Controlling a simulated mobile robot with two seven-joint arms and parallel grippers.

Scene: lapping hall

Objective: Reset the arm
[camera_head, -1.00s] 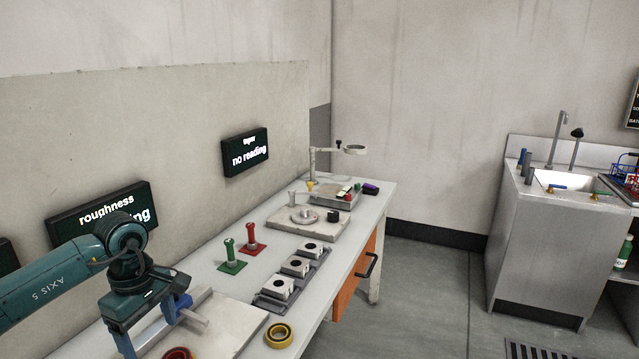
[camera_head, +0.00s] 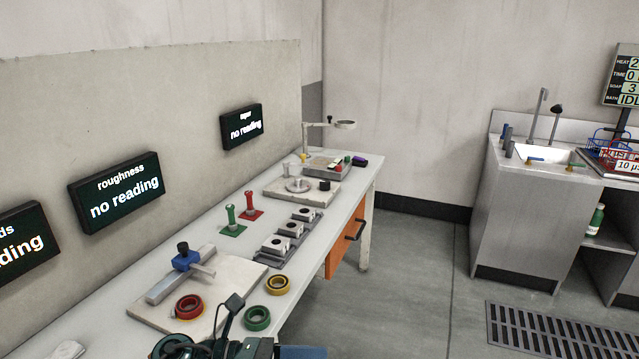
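Dark teal parts of one of my arms (camera_head: 235,345) show at the bottom edge, low in front of the bench. A blue piece (camera_head: 302,352) sits beside them, cut off by the frame. I cannot make out fingertips there, nor whether that gripper is open or shut. No second arm is visible. The workbench (camera_head: 225,258) is largely uncovered. On its near stone plate (camera_head: 228,292) stand a grey bar with a blue clamp (camera_head: 186,260) and a red ring (camera_head: 189,306).
A yellow ring (camera_head: 278,285) and a green ring (camera_head: 257,318) lie near the bench's front edge. Red and green posts (camera_head: 249,206), a tray of metal blocks (camera_head: 277,245) and a ring-topped stand (camera_head: 306,138) stand farther back. A sink unit (camera_head: 525,215) is right, across open floor.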

